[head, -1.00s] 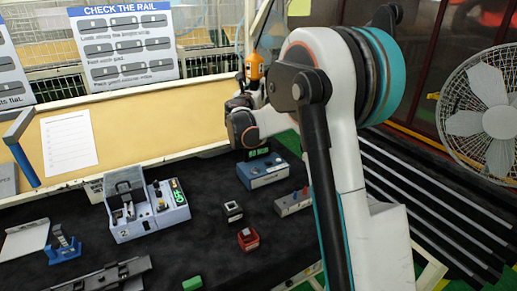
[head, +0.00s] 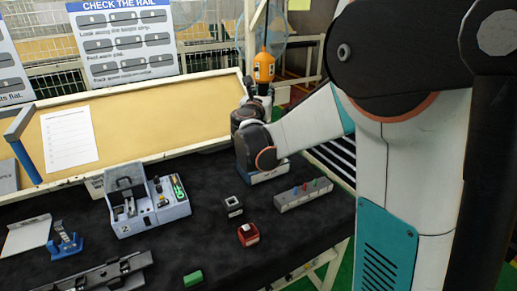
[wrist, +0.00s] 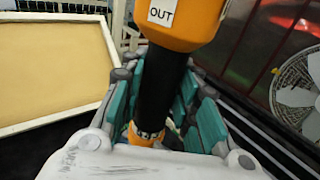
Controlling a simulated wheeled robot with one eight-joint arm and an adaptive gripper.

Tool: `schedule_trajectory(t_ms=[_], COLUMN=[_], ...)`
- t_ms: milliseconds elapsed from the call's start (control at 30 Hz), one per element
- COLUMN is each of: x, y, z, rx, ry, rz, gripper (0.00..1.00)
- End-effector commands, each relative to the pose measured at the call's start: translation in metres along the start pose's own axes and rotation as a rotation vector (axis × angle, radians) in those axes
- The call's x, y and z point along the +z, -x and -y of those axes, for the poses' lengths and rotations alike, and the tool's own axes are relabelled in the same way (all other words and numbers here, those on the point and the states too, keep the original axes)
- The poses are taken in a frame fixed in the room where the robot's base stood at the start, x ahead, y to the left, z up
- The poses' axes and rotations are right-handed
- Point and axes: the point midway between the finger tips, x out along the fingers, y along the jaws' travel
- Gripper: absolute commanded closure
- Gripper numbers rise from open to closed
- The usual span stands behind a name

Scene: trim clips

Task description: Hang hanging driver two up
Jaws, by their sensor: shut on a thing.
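The driver has an orange body (head: 264,68) and stands roughly upright above my gripper (head: 260,92) in the head view, over the back edge of the bench. In the wrist view its orange end (wrist: 182,22) carries a white "OUT" label. Its black middle part runs down between the teal finger pads of my gripper (wrist: 165,100), which is shut around it. A bit of orange shows at its lower end. My wrist hides part of the driver's lower end in the head view.
A pale post rises beside the driver. A fan (wrist: 300,85) stands at right in the wrist view.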

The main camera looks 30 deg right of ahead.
Motion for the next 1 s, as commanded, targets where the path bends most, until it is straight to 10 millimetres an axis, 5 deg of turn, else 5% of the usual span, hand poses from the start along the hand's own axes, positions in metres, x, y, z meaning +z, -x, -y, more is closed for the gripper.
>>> schedule_trajectory(t_ms=[200, 500, 1000], x=[0.0, 0.018, 0.019], y=[0.021, 0.02, 0.019], z=[0.009, 0.009, 0.009], rx=[0.001, 0.0, 0.0], ry=[0.0, 0.0, -0.001], rz=[0.0, 0.0, 0.0], gripper=[1.0, 1.0, 1.0])
